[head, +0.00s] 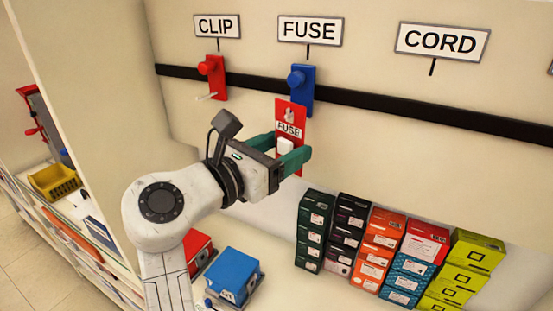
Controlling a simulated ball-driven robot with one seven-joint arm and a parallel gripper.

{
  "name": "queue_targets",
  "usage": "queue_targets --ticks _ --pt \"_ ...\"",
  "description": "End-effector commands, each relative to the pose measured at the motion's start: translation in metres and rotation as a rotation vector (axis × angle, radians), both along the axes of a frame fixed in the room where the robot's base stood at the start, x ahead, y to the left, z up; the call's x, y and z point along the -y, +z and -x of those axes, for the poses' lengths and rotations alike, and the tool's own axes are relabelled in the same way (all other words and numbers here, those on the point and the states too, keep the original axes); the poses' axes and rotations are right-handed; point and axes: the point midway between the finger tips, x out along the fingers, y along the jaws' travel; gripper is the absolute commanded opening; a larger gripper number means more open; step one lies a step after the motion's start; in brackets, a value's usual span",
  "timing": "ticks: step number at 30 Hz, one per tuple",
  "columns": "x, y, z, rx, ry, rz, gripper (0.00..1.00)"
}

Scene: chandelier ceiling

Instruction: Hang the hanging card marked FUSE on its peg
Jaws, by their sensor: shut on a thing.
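The hanging card marked FUSE (290,113) is red with a white label and a hole near its top. My gripper (296,158) is shut on the lower part of the card and holds it upright in front of the wall. The blue peg (297,77) under the FUSE sign (310,30) sticks out from its blue plate (307,93). The card's top is just below the peg and overlaps the plate's lower part in the head view. I cannot tell how far the card stands from the wall.
A red peg (205,68) is under the CLIP sign (217,27) to the left. The CORD sign (443,42) is to the right along the black rail (420,115). Stacked boxes (383,241) stand below right. A blue box (233,274) lies below my arm.

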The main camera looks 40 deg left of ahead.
Motion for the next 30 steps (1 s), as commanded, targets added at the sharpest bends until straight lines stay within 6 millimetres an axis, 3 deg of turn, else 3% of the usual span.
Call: queue_targets --ticks 11,30 --pt "-0.004 -0.005 -0.018 0.000 -0.001 0.002 0.46" --pt "-0.005 -0.010 -0.020 0.000 0.000 -0.001 0.46"
